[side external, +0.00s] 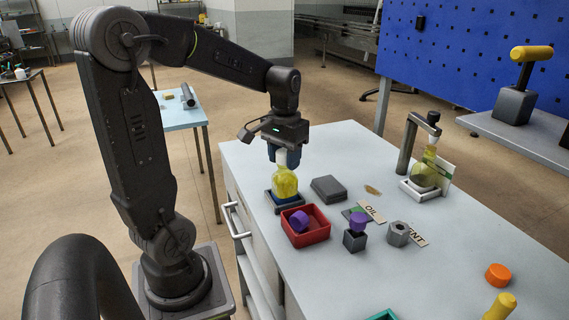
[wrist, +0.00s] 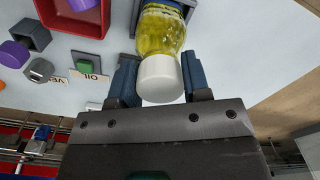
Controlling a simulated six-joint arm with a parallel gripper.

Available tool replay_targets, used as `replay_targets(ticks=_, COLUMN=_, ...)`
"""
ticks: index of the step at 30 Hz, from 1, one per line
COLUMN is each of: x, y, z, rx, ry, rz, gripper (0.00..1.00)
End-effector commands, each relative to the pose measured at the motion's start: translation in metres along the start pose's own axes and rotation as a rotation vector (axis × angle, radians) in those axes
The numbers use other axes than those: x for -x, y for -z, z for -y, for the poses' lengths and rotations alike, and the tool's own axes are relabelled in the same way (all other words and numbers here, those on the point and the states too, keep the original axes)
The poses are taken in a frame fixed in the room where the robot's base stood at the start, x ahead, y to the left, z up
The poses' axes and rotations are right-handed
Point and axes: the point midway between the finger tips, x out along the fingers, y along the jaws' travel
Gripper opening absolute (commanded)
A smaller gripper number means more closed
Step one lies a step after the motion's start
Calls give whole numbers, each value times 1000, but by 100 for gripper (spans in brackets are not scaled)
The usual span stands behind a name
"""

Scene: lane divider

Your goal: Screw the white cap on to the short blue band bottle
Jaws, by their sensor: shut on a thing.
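The short bottle (side external: 285,182) holds yellow liquid and stands upright in a dark square holder (side external: 287,204) on the bench. A blue band shows low on it in the side view. The white cap (wrist: 160,78) sits at the bottle's mouth; how far it is threaded cannot be told. My gripper (side external: 281,155) points down over the bottle, its blue fingers shut on the cap from both sides. In the wrist view the fingers (wrist: 157,80) flank the cap, and the yellow bottle (wrist: 160,32) extends beyond it.
A red tray (side external: 319,236) with a purple cap (side external: 298,221) stands just in front of the holder. A dark grey block (side external: 329,188) lies to the right. Another yellow bottle (side external: 426,174) stands under a bracket (side external: 408,145) farther back.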

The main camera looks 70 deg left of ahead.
Motion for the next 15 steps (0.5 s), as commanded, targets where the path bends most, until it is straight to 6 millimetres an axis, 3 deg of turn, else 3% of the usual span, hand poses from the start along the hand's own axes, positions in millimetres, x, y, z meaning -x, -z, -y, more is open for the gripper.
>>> replay_targets(ticks=9, x=0, y=0, z=0, rx=-37, ry=0, rz=0, gripper=28)
replay_targets(ticks=15, x=0, y=0, z=0, rx=-168, ry=0, rz=0, gripper=28)
